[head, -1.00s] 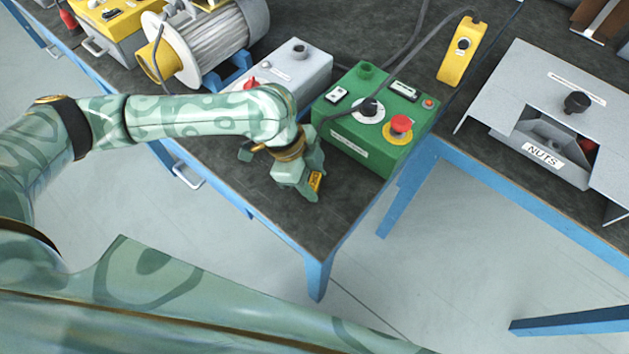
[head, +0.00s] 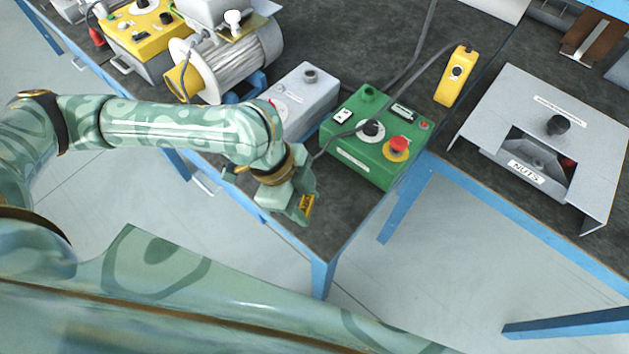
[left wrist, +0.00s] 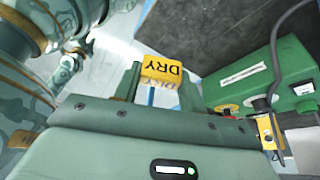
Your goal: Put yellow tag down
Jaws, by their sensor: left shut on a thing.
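My left gripper (head: 303,202) is shut on a small yellow tag (head: 306,206), seen in front of the dark bench top near its front corner. I cannot tell how far the tag is above the bench top. My right gripper is not in view.
A green control box (head: 372,140) with a red button stands right of the gripper, a grey box (head: 303,95) behind it. A yellow pendant (head: 455,78) and a grey NUTS housing (head: 550,115) are further right.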

